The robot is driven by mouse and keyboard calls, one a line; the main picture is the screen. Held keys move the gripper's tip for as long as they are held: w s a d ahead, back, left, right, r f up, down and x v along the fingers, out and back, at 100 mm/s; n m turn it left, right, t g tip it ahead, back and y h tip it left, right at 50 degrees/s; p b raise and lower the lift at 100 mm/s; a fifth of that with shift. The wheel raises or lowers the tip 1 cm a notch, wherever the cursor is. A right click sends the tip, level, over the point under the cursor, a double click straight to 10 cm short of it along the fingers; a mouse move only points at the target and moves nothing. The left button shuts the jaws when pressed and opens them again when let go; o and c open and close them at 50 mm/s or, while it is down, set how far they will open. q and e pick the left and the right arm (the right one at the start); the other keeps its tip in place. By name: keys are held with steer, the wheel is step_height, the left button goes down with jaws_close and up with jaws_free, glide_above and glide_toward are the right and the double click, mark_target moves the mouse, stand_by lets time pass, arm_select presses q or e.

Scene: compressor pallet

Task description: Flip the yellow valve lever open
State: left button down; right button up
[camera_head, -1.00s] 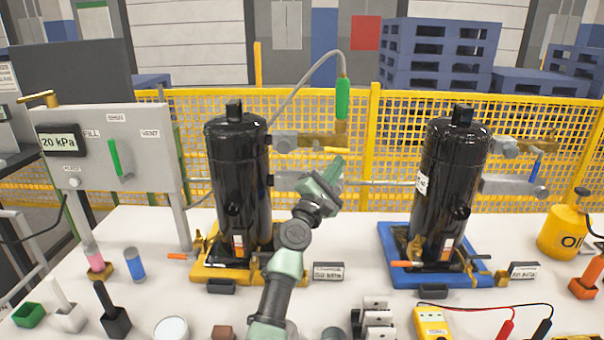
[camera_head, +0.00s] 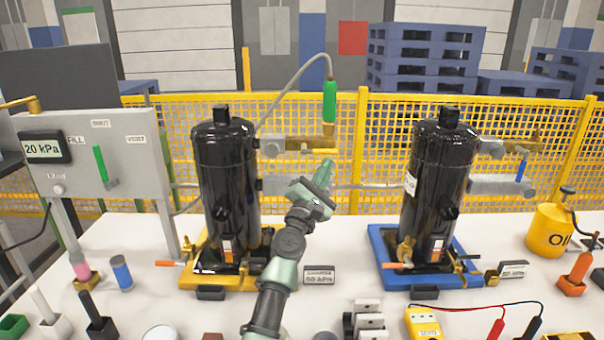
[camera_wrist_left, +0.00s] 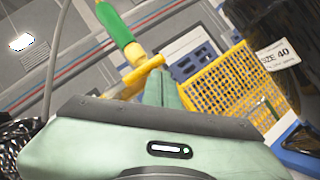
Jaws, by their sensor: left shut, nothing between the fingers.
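The yellow valve lever (camera_wrist_left: 143,70) shows in the left wrist view on a brass valve below a green hose handle (camera_wrist_left: 116,28). In the head view the brass valve (camera_head: 318,142) sits beside the top of the left black cylinder (camera_head: 224,175), with the green handle (camera_head: 329,100) upright above it. My left gripper (camera_head: 325,170) is shut and empty, its fingertips just below the valve. In the left wrist view its fingers (camera_wrist_left: 162,90) point at the lever and overlap its near end; I cannot tell whether they touch. My right gripper is not in view.
A second black cylinder (camera_head: 436,180) stands on a blue base (camera_head: 385,250) to the right. A panel reading 20 kPa (camera_head: 95,155) stands at left. Several tools and holders line the table front. A yellow mesh fence (camera_head: 390,140) runs behind.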

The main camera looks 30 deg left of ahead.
arm_select(q)
steer(key=v, duration=0.7)
steer(key=shift+f, duration=0.1)
